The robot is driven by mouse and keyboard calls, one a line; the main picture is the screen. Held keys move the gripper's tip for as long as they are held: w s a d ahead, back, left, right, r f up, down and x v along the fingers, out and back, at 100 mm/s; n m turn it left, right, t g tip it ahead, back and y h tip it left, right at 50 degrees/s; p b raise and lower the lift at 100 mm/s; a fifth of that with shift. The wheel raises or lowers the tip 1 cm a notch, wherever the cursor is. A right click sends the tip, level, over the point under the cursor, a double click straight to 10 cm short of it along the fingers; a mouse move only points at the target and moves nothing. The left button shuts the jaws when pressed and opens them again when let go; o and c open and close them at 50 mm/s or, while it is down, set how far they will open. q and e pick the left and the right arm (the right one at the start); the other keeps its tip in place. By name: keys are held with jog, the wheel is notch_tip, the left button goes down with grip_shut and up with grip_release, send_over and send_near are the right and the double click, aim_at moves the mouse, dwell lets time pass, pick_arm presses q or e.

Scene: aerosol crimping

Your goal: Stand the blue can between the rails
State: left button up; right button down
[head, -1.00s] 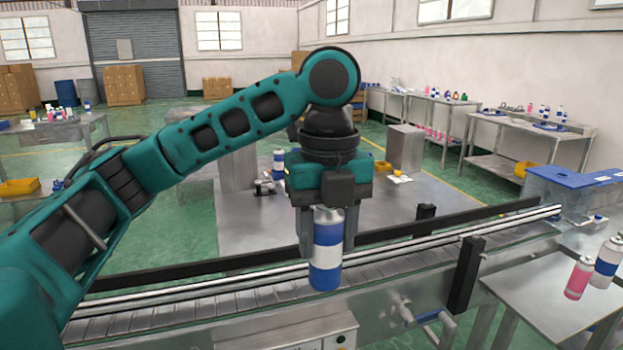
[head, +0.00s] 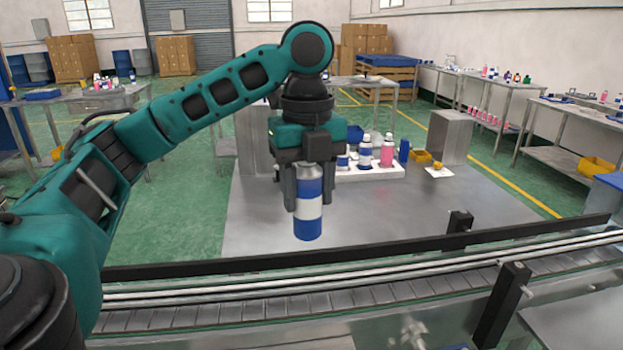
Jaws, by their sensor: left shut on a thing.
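My left gripper (head: 307,204) is shut on the blue can (head: 307,227), a blue cylinder with a white band and a silvery top. The can hangs upright, its upper part between the fingers. In the head view its base shows above the black far rail (head: 200,268), with a gap between them; the can is not between the rails. The rails run along the conveyor, with thin silvery bars (head: 400,268) in front of the black one and a slatted belt (head: 250,307) below. My right gripper is not in view.
A black post (head: 503,305) stands at the conveyor's near side. The belt stretch below the can looks clear.

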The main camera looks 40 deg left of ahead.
aim_at(308, 232)
pick_arm(q)
jog(key=shift+f, duration=3.8)
jog(key=shift+w+f+b, duration=0.1)
jog(key=shift+f+b, duration=0.45)
jog(key=shift+f, duration=2)
jog(key=shift+f+p, duration=0.2)
jog(key=shift+p, duration=0.3)
jog(key=shift+f, duration=0.3)
jog(key=o, duration=1.1)
notch_tip(308, 232, up, 13)
jog(key=shift+f, duration=0.1)
